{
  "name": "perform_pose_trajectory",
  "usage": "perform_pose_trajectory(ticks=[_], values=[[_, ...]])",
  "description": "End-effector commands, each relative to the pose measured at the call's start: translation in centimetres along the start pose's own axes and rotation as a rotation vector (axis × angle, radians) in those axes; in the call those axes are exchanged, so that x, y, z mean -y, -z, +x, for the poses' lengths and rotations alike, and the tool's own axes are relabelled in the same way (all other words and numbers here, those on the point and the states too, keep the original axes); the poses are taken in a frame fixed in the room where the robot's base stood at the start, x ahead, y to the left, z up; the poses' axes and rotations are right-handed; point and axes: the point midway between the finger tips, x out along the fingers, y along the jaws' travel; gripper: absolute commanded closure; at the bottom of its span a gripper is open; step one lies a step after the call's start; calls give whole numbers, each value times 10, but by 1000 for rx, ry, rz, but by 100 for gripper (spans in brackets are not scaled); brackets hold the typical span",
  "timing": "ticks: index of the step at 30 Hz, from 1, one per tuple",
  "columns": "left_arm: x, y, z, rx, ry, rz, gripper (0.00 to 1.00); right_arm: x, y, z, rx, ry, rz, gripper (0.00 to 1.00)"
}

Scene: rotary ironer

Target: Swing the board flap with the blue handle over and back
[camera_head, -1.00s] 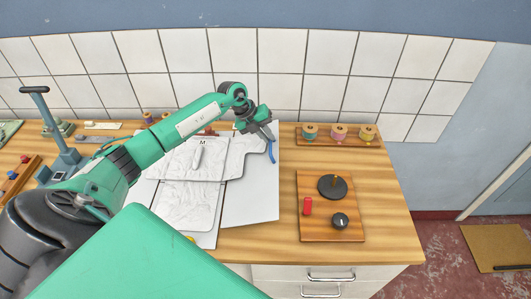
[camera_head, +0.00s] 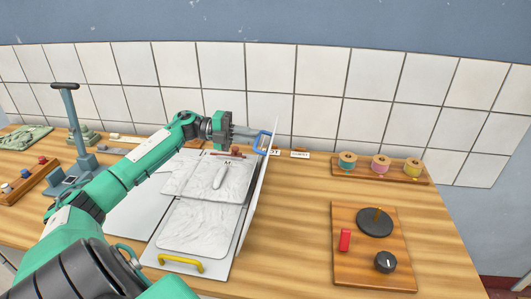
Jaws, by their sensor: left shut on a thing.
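The board flap (camera_head: 258,188) stands up on edge, seen almost edge-on, along the right side of the flat board. Its blue handle (camera_head: 261,149) is near the far top of the flap. My left gripper (camera_head: 256,135) is shut on the blue handle, reaching in from the left. The middle board (camera_head: 165,250) lies flat with a white garment (camera_head: 206,228) on it and a yellow handle (camera_head: 180,263) at its near edge. Another flat panel (camera_head: 137,214) lies to its left. My right gripper is out of view.
Bare table (camera_head: 295,220) lies right of the flap. A tiled wall is behind.

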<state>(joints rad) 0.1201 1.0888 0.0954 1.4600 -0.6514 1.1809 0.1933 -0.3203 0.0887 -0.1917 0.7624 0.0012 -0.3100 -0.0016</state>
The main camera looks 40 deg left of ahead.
Motion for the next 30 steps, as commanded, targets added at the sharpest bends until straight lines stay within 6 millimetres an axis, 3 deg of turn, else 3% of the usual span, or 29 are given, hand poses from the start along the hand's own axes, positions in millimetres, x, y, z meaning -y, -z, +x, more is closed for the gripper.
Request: perform_pose_trajectory(ticks=[1, 6, 10, 19, 30], values=[[-12, 0, -8, 3, 46, -3, 100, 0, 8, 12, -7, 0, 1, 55], [-16, 0, -33, 2, 198, -3, 100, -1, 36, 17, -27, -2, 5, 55], [-21, 0, -49, 1, 193, -1, 100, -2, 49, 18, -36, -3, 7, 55], [-39, 0, -75, -2, 188, -5, 100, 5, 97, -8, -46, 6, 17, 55], [-55, 2, -88, -9, 184, -11, 100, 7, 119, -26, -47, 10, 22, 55]])
